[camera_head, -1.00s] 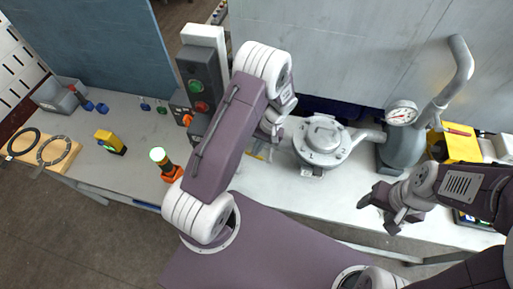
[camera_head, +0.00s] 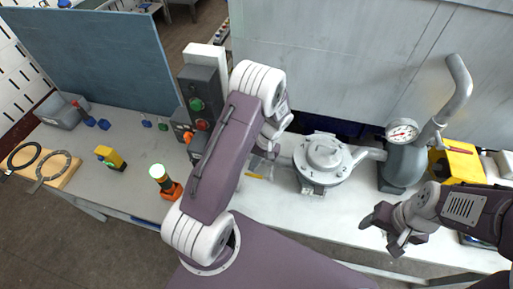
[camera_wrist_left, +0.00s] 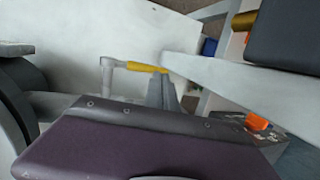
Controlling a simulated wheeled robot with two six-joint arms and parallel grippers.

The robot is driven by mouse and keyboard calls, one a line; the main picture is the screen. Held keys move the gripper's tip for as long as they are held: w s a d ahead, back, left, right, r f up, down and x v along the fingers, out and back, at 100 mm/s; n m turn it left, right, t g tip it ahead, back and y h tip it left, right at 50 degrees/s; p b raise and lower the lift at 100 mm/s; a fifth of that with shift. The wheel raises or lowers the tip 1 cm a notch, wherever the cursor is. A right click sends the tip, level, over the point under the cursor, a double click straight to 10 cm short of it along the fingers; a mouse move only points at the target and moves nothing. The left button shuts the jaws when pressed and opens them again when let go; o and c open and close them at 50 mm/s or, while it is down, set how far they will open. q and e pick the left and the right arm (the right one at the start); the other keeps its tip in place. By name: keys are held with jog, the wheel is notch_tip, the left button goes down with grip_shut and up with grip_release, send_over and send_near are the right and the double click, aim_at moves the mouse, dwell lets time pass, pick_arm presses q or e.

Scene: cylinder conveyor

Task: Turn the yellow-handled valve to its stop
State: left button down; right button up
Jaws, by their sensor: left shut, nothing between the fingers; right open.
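The valve's yellow handle (camera_head: 255,176) shows as a small yellow strip on the bench, left of the round grey vessel. In the left wrist view the yellow handle (camera_wrist_left: 147,67) lies sideways at the end of a pale pipe-like piece. My left gripper (camera_head: 264,153) is shut and empty, partly hidden behind its own arm, close to the handle. In the left wrist view its grey fingertips (camera_wrist_left: 163,92) appear just below the handle's right end; I cannot tell whether they touch. My right gripper (camera_head: 383,232) is open and empty over the bench's front edge at the right.
The round lidded vessel (camera_head: 323,160) stands right of the handle, piped to a grey tank with a gauge (camera_head: 402,131). A button box (camera_head: 203,100) stands behind my left arm. Bare bench lies between lamp and yellow block (camera_head: 110,157).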

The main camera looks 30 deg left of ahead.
pick_arm(q)
jog(key=a+b+v, duration=0.1)
jog(key=a+v, duration=0.1)
jog(key=v, duration=0.9)
jog(key=shift+s+a+r, duration=0.25)
jog(key=shift+a+r, duration=0.05)
jog(key=shift+r, duration=0.5)
pick_arm(e)
jog(key=shift+d+f, duration=0.1)
jog(key=shift+d, duration=0.1)
pick_arm(q)
jog(key=shift+d+b, duration=0.1)
jog(key=shift+b, duration=0.25)
jog(key=s+d+f+m+t+h+b, duration=0.1)
jog(key=s+d+t, duration=0.1)
jog(key=s, duration=0.4)
jog(key=s+d+m+t+h+b, duration=0.1)
jog(key=s+d+t+b, duration=0.1)
jog(key=s+d, duration=0.3)
jog(key=shift+s+d+f+m+h, duration=0.2)
jog(key=shift+s+f+m+h, duration=0.2)
pick_arm(e)
notch_tip(320, 180, down, 4)
jog(key=shift+r, duration=0.25)
pick_arm(q)
jog(key=shift+s, duration=0.1)
